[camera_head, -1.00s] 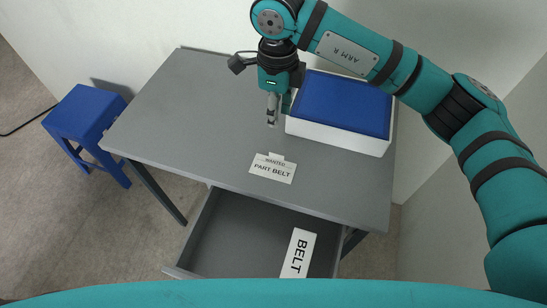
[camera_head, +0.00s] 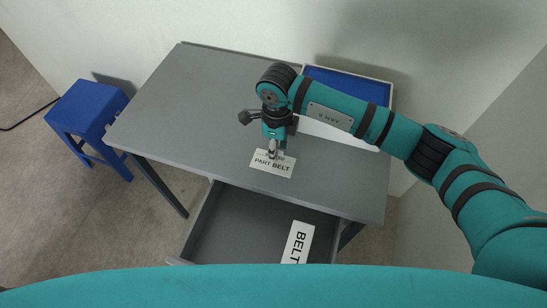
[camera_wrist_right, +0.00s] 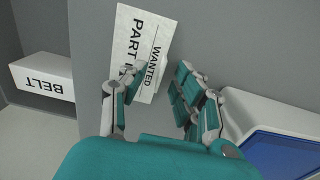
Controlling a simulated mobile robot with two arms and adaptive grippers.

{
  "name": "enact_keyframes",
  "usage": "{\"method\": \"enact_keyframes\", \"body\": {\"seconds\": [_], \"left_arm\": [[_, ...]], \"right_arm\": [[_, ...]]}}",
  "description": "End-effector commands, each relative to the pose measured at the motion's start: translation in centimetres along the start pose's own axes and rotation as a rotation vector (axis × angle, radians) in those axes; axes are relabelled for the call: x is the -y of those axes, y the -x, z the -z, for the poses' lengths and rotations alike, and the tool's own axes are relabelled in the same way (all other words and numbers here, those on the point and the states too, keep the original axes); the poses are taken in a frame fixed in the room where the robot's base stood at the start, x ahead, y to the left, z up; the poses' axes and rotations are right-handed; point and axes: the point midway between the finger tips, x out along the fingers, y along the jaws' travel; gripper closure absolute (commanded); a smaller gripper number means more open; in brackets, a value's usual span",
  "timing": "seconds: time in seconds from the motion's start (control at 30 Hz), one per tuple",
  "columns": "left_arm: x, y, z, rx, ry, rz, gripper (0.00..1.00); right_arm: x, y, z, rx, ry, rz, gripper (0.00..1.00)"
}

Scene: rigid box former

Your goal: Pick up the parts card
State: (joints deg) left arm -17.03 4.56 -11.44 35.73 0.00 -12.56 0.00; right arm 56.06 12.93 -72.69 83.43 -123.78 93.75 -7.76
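A white card reading "WANTED PART BELT" (camera_head: 270,167) lies on the grey table near its front edge. It also shows in the right wrist view (camera_wrist_right: 138,48). My right gripper (camera_head: 274,152) points down over the card's back edge and hides part of its top line. In the right wrist view the fingers (camera_wrist_right: 160,80) are apart with nothing held between them; one finger overlaps the card. Whether the fingertips touch the card or table, I cannot tell. My left gripper is not in view.
An open drawer (camera_head: 240,230) below the table's front edge holds a white piece marked "BELT" (camera_head: 298,242). A white box with a blue inside (camera_head: 343,82) stands at the back right, partly behind my arm. A blue stool (camera_head: 88,112) stands left. The table's left half is clear.

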Motion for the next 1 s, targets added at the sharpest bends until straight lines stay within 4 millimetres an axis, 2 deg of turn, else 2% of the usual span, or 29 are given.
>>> {"method": "enact_keyframes", "body": {"seconds": [0.27,0.5,0.87,1.0], "left_arm": [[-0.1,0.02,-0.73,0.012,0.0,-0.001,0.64],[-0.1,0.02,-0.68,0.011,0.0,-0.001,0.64],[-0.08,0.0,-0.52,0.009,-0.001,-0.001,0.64],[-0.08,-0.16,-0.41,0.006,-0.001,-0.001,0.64]], "right_arm": [[0.02,-0.36,-0.02,0.001,0.0,0.001,0.71],[0.02,-0.33,-0.03,0.001,0.0,0.001,1.0],[0.03,-0.24,-0.03,0.001,0.0,0.001,1.0],[0.04,0.36,-0.05,0.002,0.001,0.001,1.0]]}}
